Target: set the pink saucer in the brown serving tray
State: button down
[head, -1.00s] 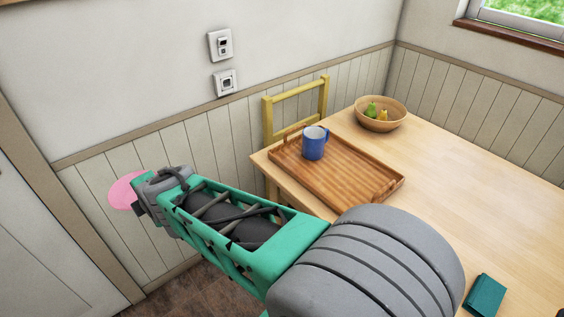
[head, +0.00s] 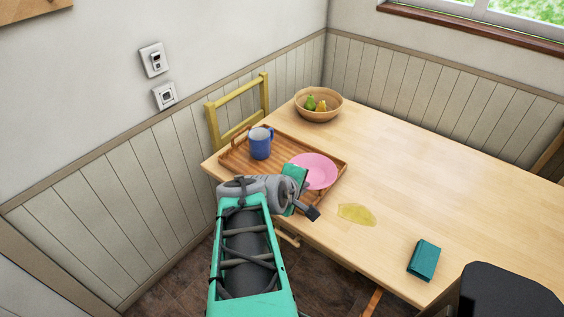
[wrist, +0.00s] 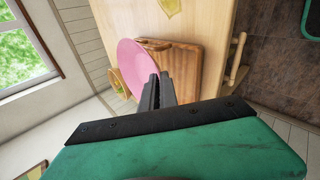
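The pink saucer (head: 318,171) shows in the head view over the near right part of the brown serving tray (head: 238,163). My gripper (head: 300,190) is beside the saucer, at the table's near edge. In the wrist view the fingers (wrist: 154,92) are shut on the rim of the saucer (wrist: 133,58), which looks tilted to that camera. The tray (wrist: 183,72) lies behind it there. I cannot tell whether the saucer touches the tray. A blue mug (head: 260,143) stands in the tray's far left part.
A wooden bowl with fruit (head: 318,106) stands at the far table corner. A yellowish flat patch (head: 357,214) lies right of the tray, and a teal block (head: 424,260) is nearer the front right. A yellow chair (head: 240,108) stands by the wall. The table's right middle is clear.

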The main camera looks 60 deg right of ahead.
jog(key=w+d+f+b, duration=0.2)
jog(key=d+f+b, duration=0.1)
jog(key=b, duration=0.1)
jog(key=w+d+f+b, duration=0.3)
jog(key=d, duration=0.1)
jog(key=w+d+f+b, duration=0.2)
jog(key=d+f+b, duration=0.1)
jog(key=b, duration=0.1)
jog(key=shift+w+d+f+b, duration=0.15)
jog(key=shift+w+f+b, duration=0.05)
jog(key=shift+w+b, duration=0.15)
jog(key=f+b, duration=0.3)
jog(key=f, duration=0.1)
jog(key=shift+w+d+b, duration=0.3)
jog(key=shift+d, duration=0.05)
jog(key=shift+r, duration=0.2)
jog(key=c, duration=1.9)
grip_release()
